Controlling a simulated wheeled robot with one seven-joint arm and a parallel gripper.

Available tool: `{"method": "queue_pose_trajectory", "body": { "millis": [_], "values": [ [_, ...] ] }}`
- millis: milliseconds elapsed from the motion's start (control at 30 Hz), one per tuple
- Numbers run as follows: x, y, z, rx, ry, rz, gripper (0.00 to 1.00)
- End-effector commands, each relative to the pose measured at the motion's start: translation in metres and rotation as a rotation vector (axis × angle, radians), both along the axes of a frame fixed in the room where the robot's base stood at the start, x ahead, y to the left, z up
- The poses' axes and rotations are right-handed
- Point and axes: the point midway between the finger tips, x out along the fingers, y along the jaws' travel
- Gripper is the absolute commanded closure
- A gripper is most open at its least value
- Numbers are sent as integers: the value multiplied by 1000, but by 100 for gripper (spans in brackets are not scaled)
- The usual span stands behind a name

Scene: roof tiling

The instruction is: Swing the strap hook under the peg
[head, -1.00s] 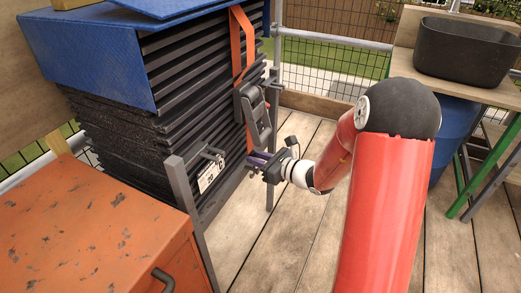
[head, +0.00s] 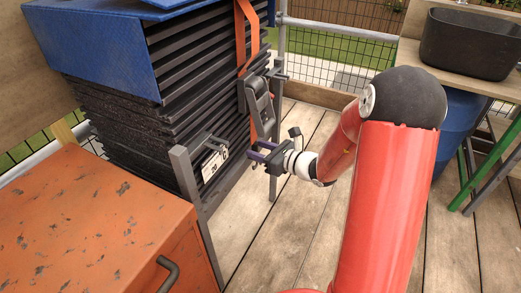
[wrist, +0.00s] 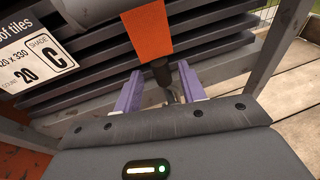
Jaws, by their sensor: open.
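The orange strap (head: 241,40) hangs down the front of the stack of dark tiles, with a dark grey ratchet buckle (head: 259,104) on it. In the wrist view the orange webbing (wrist: 147,32) ends in a dark hook (wrist: 162,76) with a thin metal part. My gripper (head: 258,152) is open, low in front of the stack below the buckle. In the wrist view its purple fingers (wrist: 161,92) stand on either side of the hook, apparently not clamping it. I cannot make out the peg for certain; the hook's lower end is partly hidden by the gripper body.
Grey rack posts (head: 195,210) flank the tile stack (head: 185,85); a white label (head: 213,163) hangs left of my gripper. An orange cabinet (head: 90,225) fills the lower left. A bench holds a black tub (head: 470,42). Deck boards (head: 265,235) are clear below.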

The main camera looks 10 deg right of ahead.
Motion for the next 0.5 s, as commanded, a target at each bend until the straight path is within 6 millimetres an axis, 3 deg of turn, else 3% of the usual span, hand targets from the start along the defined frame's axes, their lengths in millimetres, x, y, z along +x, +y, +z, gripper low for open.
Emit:
{"method": "queue_pose_trajectory", "body": {
  "millis": [167, 500],
  "values": [
    [-4, -6, 2, -1, -1, -3, 59],
    [-44, -42, 13, 0, 0, -3, 59]
  ]
}}
